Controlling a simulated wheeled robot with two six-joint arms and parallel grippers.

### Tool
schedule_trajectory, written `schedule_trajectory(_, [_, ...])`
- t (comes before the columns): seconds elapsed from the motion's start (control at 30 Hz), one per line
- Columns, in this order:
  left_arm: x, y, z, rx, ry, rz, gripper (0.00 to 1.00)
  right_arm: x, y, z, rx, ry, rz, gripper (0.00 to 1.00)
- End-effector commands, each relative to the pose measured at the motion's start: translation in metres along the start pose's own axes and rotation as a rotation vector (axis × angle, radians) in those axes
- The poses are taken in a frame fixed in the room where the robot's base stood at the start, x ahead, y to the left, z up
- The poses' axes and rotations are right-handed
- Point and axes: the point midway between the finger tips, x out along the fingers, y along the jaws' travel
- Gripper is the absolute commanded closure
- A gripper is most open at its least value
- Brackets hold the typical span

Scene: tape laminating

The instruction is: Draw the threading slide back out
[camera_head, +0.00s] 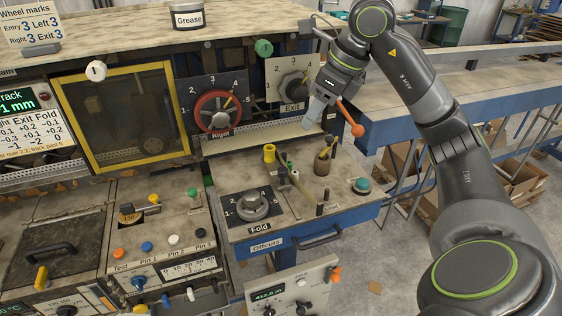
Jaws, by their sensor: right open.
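My right arm comes in from the right. My right gripper (314,118) points down in front of the Exit dial (294,86), over the long pale ledge (262,134). It is open, and I see nothing held in it. An orange-ended handle (351,118) shows just to the right of the gripper, apart from its fingertips. I cannot tell for sure which part is the threading slide; the gripper and wrist hide some of the panel there. My left gripper is not in view.
The red Right dial (219,112) and yellow-framed window (124,114) are left of the gripper. Below it stand upright posts, a yellow-topped peg (269,153) and a green button (362,185). The Fold dial (252,206) is lower left. A blue bench (460,98) extends behind my arm.

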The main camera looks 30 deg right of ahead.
Motion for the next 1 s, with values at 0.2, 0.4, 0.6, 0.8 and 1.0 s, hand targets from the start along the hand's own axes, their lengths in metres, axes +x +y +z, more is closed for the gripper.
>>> schedule_trajectory(0.2, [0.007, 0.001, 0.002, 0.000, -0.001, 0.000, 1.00, 0.021, -0.001, -0.002, 0.000, 0.008, -0.004, 0.56])
schedule_trajectory(0.4, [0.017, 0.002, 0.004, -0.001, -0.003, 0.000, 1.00, 0.065, 0.000, -0.003, 0.001, 0.008, 0.000, 0.56])
schedule_trajectory(0.6, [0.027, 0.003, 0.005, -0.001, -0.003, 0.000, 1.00, 0.109, 0.000, -0.003, 0.002, 0.007, 0.001, 0.56])
schedule_trajectory(0.8, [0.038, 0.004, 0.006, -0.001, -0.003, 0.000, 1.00, 0.147, -0.001, -0.003, 0.001, 0.006, -0.001, 0.56])
schedule_trajectory(1.0, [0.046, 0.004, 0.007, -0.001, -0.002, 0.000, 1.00, 0.169, -0.001, -0.003, 0.000, 0.005, -0.003, 0.56])
